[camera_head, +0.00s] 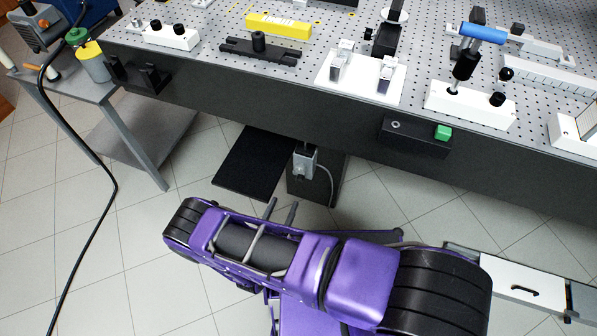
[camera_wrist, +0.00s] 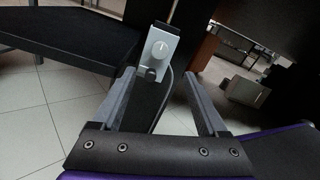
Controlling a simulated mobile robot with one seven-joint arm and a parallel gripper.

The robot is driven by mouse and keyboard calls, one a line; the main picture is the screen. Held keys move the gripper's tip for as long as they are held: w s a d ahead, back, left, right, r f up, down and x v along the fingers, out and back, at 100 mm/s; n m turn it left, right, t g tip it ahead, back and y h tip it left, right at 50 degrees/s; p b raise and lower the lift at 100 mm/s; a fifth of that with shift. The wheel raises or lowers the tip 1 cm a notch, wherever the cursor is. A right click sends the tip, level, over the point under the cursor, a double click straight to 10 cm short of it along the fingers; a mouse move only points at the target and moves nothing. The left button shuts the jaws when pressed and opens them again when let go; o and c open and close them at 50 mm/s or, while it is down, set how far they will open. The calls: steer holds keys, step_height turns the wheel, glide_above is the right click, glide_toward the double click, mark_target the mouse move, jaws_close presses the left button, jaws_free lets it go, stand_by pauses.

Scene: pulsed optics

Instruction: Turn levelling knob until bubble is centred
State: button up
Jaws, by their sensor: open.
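A small grey box (camera_head: 304,160) is fixed on the table's dark leg under the tabletop. In the wrist view the grey box (camera_wrist: 149,62) carries a round pale knob (camera_wrist: 160,49) with a line mark and a dark part below it. My gripper (camera_head: 281,208) is open and empty, low in front of the leg. In the wrist view its two fingers (camera_wrist: 159,76) stand either side of the box's lower part in the picture, and the knob appears beyond them, apart. I cannot make out a bubble in either view.
The perforated optical table (camera_head: 330,22) with several mounted parts hangs over the area. A black mat (camera_head: 252,163) lies beside the leg, and a cable runs from the box. A grey cart (camera_head: 140,130) stands left; a white drawer unit (camera_head: 520,283) is at lower right.

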mark_target(299, 170)
steer(key=x, duration=1.3)
steer(key=shift+w+b, duration=0.25)
steer(key=shift+b, duration=0.05)
steer(key=shift+c, duration=0.3)
jaws_close()
